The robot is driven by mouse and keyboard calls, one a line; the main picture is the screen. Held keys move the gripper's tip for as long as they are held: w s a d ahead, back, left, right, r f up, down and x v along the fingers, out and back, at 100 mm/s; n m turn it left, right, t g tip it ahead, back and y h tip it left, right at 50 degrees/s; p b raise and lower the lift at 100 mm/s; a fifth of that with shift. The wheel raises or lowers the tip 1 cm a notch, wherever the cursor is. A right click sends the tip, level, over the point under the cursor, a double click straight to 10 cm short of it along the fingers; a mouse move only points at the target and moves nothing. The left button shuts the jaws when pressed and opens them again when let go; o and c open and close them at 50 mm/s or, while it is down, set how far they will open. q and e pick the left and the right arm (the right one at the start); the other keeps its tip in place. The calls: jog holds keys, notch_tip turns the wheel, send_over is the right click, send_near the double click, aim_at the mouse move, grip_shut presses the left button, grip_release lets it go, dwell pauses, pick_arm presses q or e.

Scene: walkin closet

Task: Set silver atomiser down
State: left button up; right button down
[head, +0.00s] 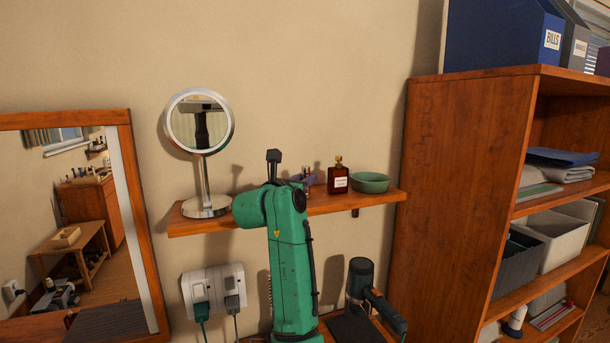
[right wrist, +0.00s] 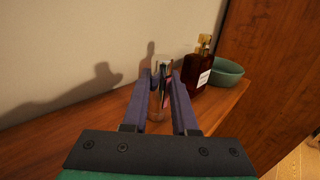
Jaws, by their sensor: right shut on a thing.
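My right gripper (head: 304,180) reaches in low over the wall shelf (head: 355,202), mostly hidden behind my green arm in the head view. In the right wrist view its two dark purple fingers (right wrist: 160,82) are closed on the slim silver atomiser (right wrist: 161,66), which stands roughly upright between them. Only the atomiser's small top (head: 307,170) shows in the head view. I cannot tell whether its base touches the shelf. A square amber bottle (head: 338,181) with a white label stands just to the right. My left gripper is out of view.
A green bowl (head: 370,183) sits right of the amber bottle, near the shelf's right end. A round mirror (head: 200,148) stands on the left end. Below are a wall socket (head: 214,289) and a hair dryer (head: 374,294). A wooden bookcase (head: 465,140) rises at right.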

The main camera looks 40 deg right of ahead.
jog(key=shift+w+d+f, duration=0.1)
jog(key=shift+f, duration=0.15)
jog(key=c, duration=0.7)
grip_release()
jog(key=shift+r, duration=0.1)
jog(key=shift+r, duration=0.1)
jog(key=shift+a, duration=0.2)
jog(key=b+v, duration=0.1)
jog(key=v, duration=0.1)
jog(key=b+v, duration=0.2)
jog(key=f+b+v, duration=0.1)
jog(key=v, duration=0.1)
jog(key=shift+b, duration=0.3)
jog(key=v, duration=0.2)
jog(key=b+v, duration=0.1)
jog(key=r+b+v, duration=0.1)
jog(key=v, duration=0.1)
jog(key=shift+s+a, duration=0.2)
jog(key=shift+s, duration=0.05)
